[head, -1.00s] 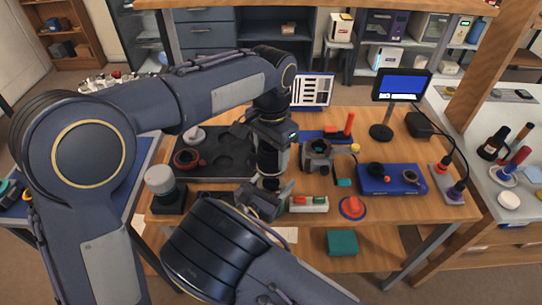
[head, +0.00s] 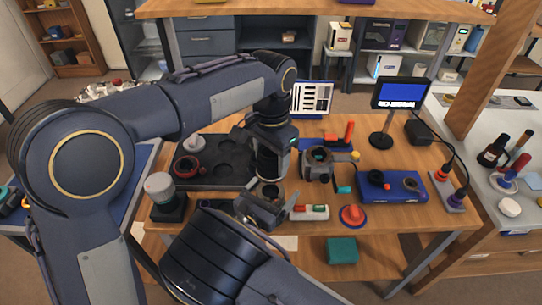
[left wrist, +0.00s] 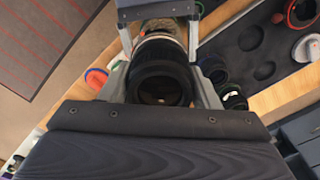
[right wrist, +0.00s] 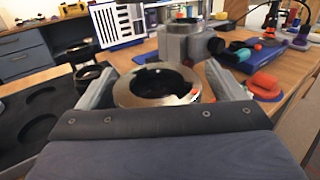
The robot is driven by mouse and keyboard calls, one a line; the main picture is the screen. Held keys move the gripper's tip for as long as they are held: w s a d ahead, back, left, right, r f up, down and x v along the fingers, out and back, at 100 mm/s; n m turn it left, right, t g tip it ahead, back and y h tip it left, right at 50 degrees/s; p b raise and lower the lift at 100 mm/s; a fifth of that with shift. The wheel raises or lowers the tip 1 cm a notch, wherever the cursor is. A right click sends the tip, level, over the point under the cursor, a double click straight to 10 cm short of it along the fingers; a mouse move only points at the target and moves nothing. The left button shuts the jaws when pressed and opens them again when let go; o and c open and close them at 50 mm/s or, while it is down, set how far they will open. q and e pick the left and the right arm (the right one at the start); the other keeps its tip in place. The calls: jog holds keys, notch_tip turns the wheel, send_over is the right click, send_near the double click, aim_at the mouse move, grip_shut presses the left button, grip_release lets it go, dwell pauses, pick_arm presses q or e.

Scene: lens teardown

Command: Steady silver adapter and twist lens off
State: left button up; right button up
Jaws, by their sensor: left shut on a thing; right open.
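My left gripper (head: 270,148) is shut around the black lens (head: 268,165). The lens also shows between its fingers in the left wrist view (left wrist: 160,85). The silver adapter (right wrist: 157,86) is a shiny ring with a dark round opening, between the spread fingers of my right gripper (right wrist: 155,82). The adapter also shows in the head view (head: 268,191), just below the lens. My right gripper is open; in the head view it is close in front of the adapter. I cannot tell whether lens and adapter still touch.
A black tray (head: 216,178) with round recesses lies to the left. A grey clamp-like fixture (head: 318,164) stands to the right. A blue box (head: 400,190), a red knob (head: 352,216) and a small screen on a stand (head: 400,93) crowd the right side. A dark jar stand (head: 169,207) is at front left.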

jog(key=r+v, duration=0.2)
jog(key=v, duration=0.6)
jog(key=shift+s+a, duration=0.25)
jog(key=shift+s, duration=0.05)
dwell(0.6)
